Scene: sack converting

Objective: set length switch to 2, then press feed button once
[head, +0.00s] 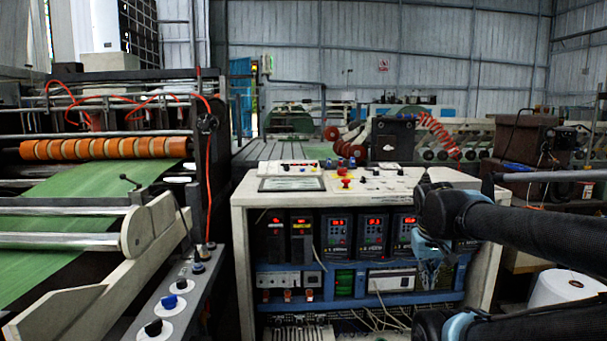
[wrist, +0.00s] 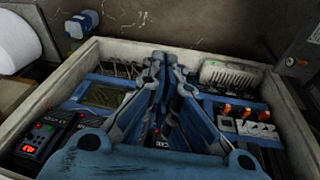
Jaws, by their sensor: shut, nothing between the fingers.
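My gripper (wrist: 166,64) is shut and empty in the wrist view, its fingers together over the open-fronted cabinet. In the head view, my gripper (head: 431,272) hangs below the dark arm, in front of the cabinet's right part. The grey slanted panel (head: 205,290) at lower left carries a row of knobs on white discs, including a black knob (head: 153,328) and a blue knob (head: 169,302). The cabinet top also holds small controls, including a red one (head: 345,183). Labels are too small to read, so I cannot tell which control is the length switch or feed button.
The pale cabinet (head: 240,240) holds drives with red displays (head: 338,224) and loose wires. Green sheet (head: 80,205) runs under orange rollers (head: 105,149) at left. A white roll (head: 563,289) stands at right. A gap separates the slanted panel from the cabinet.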

